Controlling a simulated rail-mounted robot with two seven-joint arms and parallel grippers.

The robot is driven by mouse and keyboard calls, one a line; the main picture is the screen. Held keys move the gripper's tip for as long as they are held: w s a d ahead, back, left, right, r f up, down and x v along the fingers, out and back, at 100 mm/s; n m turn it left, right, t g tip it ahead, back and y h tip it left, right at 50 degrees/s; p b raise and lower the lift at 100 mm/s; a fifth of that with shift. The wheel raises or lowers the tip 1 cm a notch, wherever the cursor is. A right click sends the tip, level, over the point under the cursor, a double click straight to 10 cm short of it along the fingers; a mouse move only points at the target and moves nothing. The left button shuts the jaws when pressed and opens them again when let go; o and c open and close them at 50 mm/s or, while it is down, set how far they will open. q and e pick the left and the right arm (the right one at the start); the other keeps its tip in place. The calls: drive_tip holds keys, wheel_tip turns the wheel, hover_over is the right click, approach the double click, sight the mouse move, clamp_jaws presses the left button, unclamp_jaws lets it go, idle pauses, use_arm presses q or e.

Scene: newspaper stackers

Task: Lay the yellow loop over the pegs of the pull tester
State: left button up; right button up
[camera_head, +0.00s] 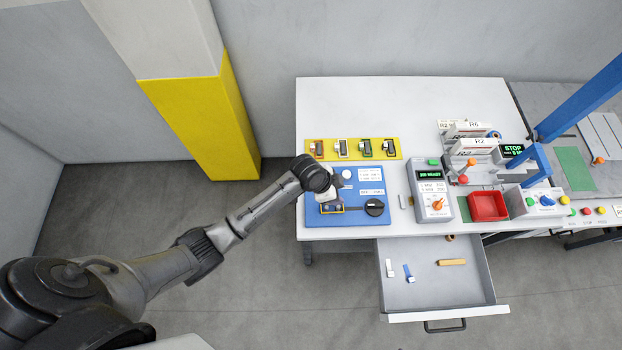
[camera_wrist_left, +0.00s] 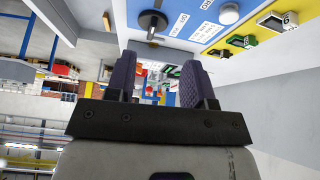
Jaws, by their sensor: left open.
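The blue pull tester board (camera_head: 372,213) lies at the front left of the white table, with a black knob and lever (camera_head: 374,207) and a white button. My left gripper (camera_head: 331,207) is over the left part of this board, and its arm hides some of it. A small yellow edge shows at its tip; I cannot tell whether that is the loop. In the left wrist view my gripper (camera_wrist_left: 160,72) has its two fingers apart, with no loop clearly visible between them. The pegs cannot be made out. My right gripper is out of view.
A yellow rack (camera_head: 352,156) with several small holders stands behind the board. A grey meter box (camera_head: 430,205) and a red tray (camera_head: 488,206) are to the right. An open drawer (camera_head: 440,285) with small loose pieces juts out in front.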

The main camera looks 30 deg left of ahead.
use_arm(q)
drive_tip(key=s+a+r+n+t+y+p, duration=0.1)
drive_tip(key=s+r+n+p, duration=0.2)
drive_tip(key=r, duration=1)
drive_tip(key=s+a+r+n+t+y+p, duration=0.1)
drive_tip(key=s+r+p, duration=0.5)
drive_tip(key=r, duration=0.7)
drive_tip(key=shift+a+n+y+p, duration=0.2)
drive_tip(key=shift+n+y+p, duration=0.5)
drive_tip(key=shift+n, duration=0.7)
